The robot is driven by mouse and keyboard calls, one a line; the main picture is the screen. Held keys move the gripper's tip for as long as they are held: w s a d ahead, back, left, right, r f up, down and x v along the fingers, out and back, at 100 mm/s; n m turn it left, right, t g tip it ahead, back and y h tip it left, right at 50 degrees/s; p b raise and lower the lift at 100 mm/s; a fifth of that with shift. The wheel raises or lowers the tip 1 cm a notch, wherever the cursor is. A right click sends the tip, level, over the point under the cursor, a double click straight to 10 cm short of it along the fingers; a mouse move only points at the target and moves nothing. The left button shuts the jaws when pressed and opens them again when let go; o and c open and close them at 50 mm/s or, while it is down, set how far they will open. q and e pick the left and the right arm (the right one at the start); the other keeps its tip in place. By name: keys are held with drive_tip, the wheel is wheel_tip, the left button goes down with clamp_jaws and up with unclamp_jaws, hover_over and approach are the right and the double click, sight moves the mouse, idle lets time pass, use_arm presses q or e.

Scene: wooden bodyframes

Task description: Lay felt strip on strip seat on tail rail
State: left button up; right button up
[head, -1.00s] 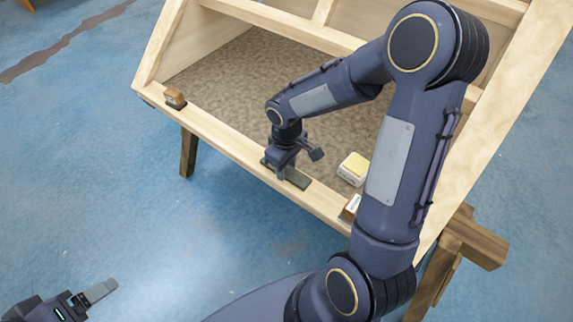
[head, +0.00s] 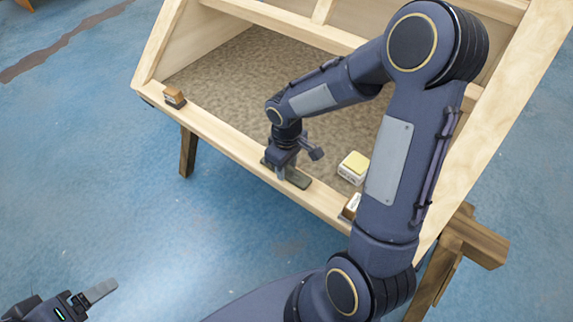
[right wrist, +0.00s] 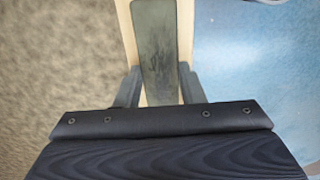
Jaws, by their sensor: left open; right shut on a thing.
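The felt strip (head: 299,180) is a dark grey-green flat bar. It lines up lengthwise with the pale wooden tail rail (head: 225,145), at or just above its top. My right gripper (head: 285,168) is shut on the strip near its middle and points down at the rail. In the right wrist view the strip (right wrist: 155,45) runs straight along the rail (right wrist: 127,35) between the two fingers. The strip seat is hidden, and I cannot tell whether the strip touches the rail. My left gripper (head: 98,293) is open and empty, low at the left, over the floor.
A small wooden block (head: 175,98) sits at the rail's left end. Another block (head: 351,206) is near my right arm. A yellow-topped white block (head: 353,168) rests on the speckled panel (head: 230,75). A trestle leg (head: 188,152) supports the frame. Blue floor is clear in front.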

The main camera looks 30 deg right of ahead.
idle(0.3)
drive_tip(key=o, duration=1)
drive_tip(key=shift+o, duration=0.2)
drive_tip(key=shift+r+p, duration=0.7)
drive_tip(key=shift+r, duration=3.2)
drive_tip(key=s+a+r+m+t+y+p, duration=0.2)
drive_tip(key=s+r+m+p, duration=0.1)
drive_tip(key=s+r, duration=0.5)
drive_tip(key=s+a+r+m+t+y+p, duration=0.1)
drive_tip(key=s+a+r+m+t+p, duration=0.1)
drive_tip(key=s+r+p, duration=0.4)
wheel_tip(320, 180, up, 4)
drive_tip(key=s+m+t, duration=0.1)
drive_tip(key=s, duration=0.1)
drive_tip(key=shift+s+a+t+y, duration=0.2)
drive_tip(key=shift+s+t+y, duration=0.1)
drive_tip(key=shift+y, duration=0.1)
